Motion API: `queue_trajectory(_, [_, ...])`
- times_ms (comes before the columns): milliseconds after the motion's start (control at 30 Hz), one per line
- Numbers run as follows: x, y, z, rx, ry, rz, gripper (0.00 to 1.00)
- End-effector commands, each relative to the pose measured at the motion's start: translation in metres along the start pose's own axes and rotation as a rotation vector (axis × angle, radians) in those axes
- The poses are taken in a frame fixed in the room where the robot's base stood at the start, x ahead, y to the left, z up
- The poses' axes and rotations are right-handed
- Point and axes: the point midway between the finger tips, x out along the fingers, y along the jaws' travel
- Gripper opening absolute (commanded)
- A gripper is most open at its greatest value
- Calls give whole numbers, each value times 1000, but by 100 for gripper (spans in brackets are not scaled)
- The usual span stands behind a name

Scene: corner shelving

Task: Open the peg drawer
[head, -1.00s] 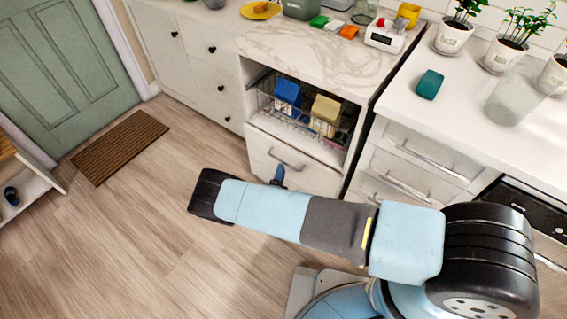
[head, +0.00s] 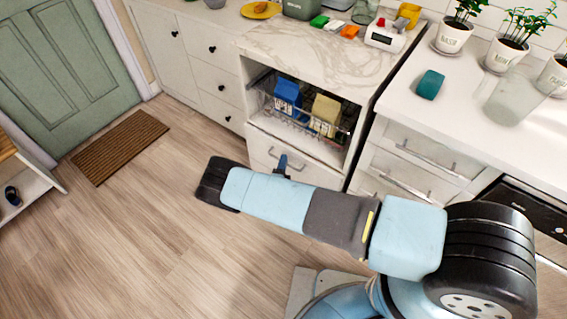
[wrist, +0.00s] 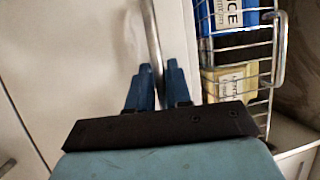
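A white drawer front (head: 262,145) with a metal bar handle (head: 270,153) sits below the wire basket in the marble-topped unit. No mark identifies it as the peg drawer. In the head view my gripper (head: 282,163) is at this handle, mostly hidden behind my arm. In the wrist view the handle (wrist: 152,35) runs down between the two blue fingers of my gripper (wrist: 159,68). The gap around the bar is narrow, and I cannot tell whether the fingers press on it. The drawer front (wrist: 95,50) looks closed.
The wire basket (head: 345,140) holds a blue carton (head: 287,96) and a cream carton (head: 325,114) above the drawer. Other drawers (head: 228,113) stand left, and a counter with handled drawers (head: 412,165) right.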

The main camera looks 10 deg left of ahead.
Motion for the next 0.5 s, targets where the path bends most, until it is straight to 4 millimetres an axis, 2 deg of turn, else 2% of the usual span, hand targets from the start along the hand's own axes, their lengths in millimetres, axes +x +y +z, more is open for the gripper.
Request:
queue_trajectory(33, [0,0,0,0,0,1,10])
queue_trajectory(167, [0,1,0,0,0,2,0])
queue_trajectory(500, [-1,1,0,0,-1,4,0])
